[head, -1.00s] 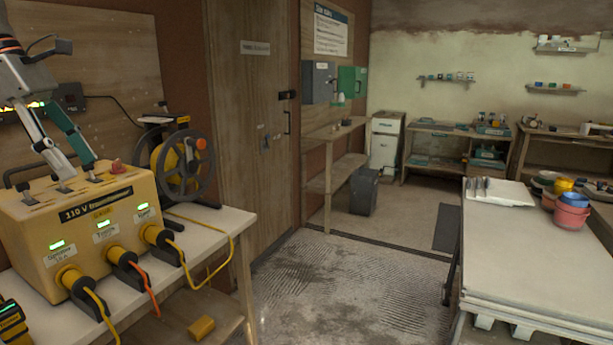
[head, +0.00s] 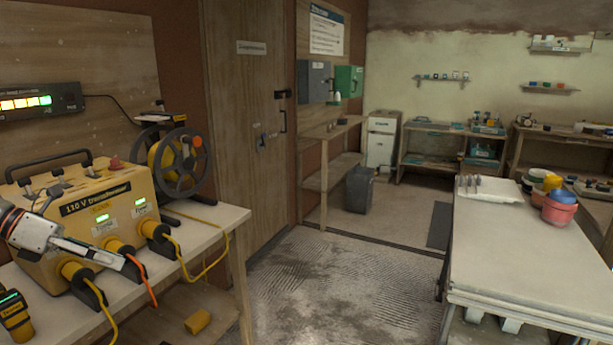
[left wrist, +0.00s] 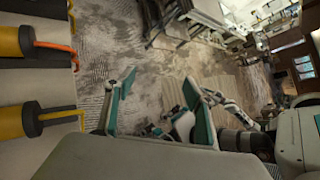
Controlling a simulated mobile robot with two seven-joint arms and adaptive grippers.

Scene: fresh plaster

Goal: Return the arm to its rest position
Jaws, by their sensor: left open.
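My left gripper (head: 98,255) comes in from the left in the head view, in front of the yellow 110 V transformer (head: 95,192). It covers the transformer's lower left front, including one of its lit labels. In the left wrist view its teal fingers stand apart, and the left gripper (left wrist: 160,78) is open with nothing between them. Yellow plugs (left wrist: 15,42) show at that view's left edge, apart from the fingers. My right gripper is not made out in either view.
The transformer and a cable reel (head: 178,165) stand on a pale bench (head: 205,235). A yellow handheld device (head: 15,318) is at the lower left. A table (head: 540,245) with bowls is at right. Open floor (head: 340,285) lies between.

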